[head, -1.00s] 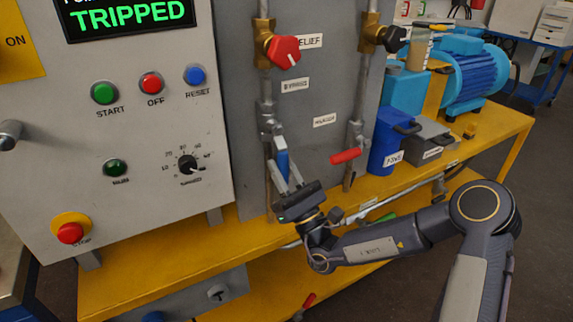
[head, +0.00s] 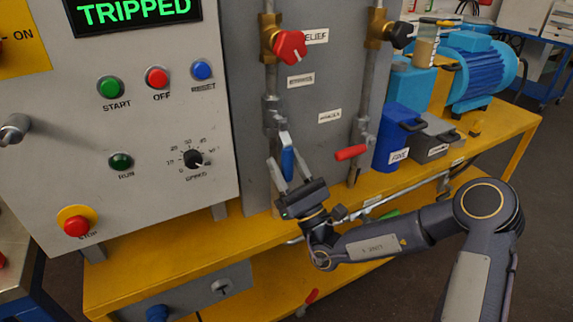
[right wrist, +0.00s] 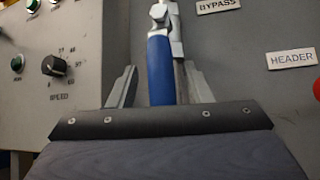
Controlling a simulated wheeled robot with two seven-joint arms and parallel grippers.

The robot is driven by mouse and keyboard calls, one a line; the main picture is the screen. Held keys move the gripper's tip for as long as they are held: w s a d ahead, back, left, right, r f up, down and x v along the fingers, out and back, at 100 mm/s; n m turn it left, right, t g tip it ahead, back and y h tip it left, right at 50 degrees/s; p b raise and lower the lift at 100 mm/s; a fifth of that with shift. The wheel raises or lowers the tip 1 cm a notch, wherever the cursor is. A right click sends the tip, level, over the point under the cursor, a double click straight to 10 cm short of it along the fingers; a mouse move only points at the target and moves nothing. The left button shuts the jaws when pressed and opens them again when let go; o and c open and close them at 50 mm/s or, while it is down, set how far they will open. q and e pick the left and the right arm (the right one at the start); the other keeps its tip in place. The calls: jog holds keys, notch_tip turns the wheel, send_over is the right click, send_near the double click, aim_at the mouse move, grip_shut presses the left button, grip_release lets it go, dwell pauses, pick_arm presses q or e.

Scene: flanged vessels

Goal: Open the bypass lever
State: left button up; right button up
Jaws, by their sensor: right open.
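The bypass lever (head: 287,161) has a blue handle on a metal stem and hangs down from a valve on the left pipe. In the right wrist view the blue handle (right wrist: 160,70) points down toward my gripper, left of the BYPASS label (right wrist: 219,5). My right gripper (head: 285,178) is open, with one finger on each side of the handle. In the right wrist view its fingers (right wrist: 160,88) stand apart, with gaps to the handle visible. Whether either finger touches the handle cannot be told. My left gripper is not in view.
A red-handled lever (head: 350,153) sticks out from the right pipe. A red knob (head: 289,46) is above the bypass lever. The control panel (head: 140,140) stands to the left, with a TRIPPED display (head: 132,10). A blue container (head: 398,135) stands on the yellow bench (head: 190,245).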

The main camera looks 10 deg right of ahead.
jog(key=v, duration=0.7)
jog(key=shift+s+d+f, duration=0.15)
jog(key=shift+s+f, duration=0.05)
jog(key=shift+f, duration=0.1)
jog(key=s+a+r+n+g+y, duration=0.35)
jog(key=s+n+g+y, duration=0.2)
jog(key=n+g, duration=0.5)
jog(key=s+a+r+n+g+y, duration=0.2)
jog(key=s+a+n+g+y, duration=0.25)
jog(key=s+n+g, duration=0.4)
jog(key=s+d+f+n+g+h, duration=0.55)
jog(key=s+f+n+h, duration=0.35)
jog(key=s+h, duration=0.35)
jog(key=d+f+t+h, duration=0.1)
jog(key=d+t+h, duration=0.6)
jog(key=d, duration=0.5)
notch_tip(320, 180, up, 21)
jog(key=p, duration=2.1)
jog(key=shift+w+n, duration=0.3)
jog(key=shift+w, duration=0.15)
